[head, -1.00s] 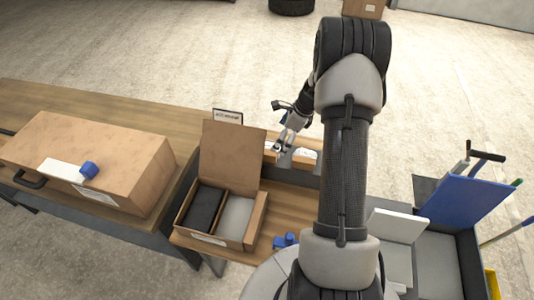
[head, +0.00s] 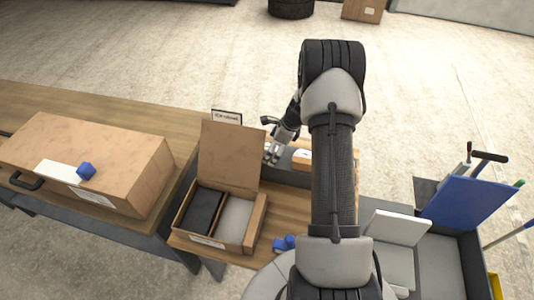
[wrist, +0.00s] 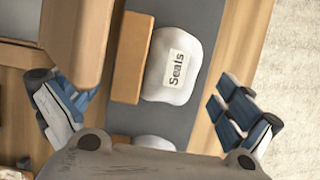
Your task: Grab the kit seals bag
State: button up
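The kit seals bag (wrist: 180,85) is a white, rounded pouch with a "Seals" label. In the wrist view it lies in a grey tray (wrist: 122,121), next to a tan cardboard piece, ahead of my gripper (wrist: 150,100). In the head view my gripper (head: 272,152) is over the tray behind the open carton's lid. The seals bag cannot be made out there; the gripper and lid cover that area.
The open carton (head: 252,225) holds a black and a grey item, its lid (head: 232,155) standing up beside my gripper. A second white pouch (wrist: 155,143) lies lower in the wrist view. A blue object (head: 284,243) sits at the table's front. A large box (head: 95,150) stands left.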

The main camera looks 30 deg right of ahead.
jog(key=c, duration=1.2)
jog(key=shift+o, duration=0.2)
jog(key=shift+r, duration=0.1)
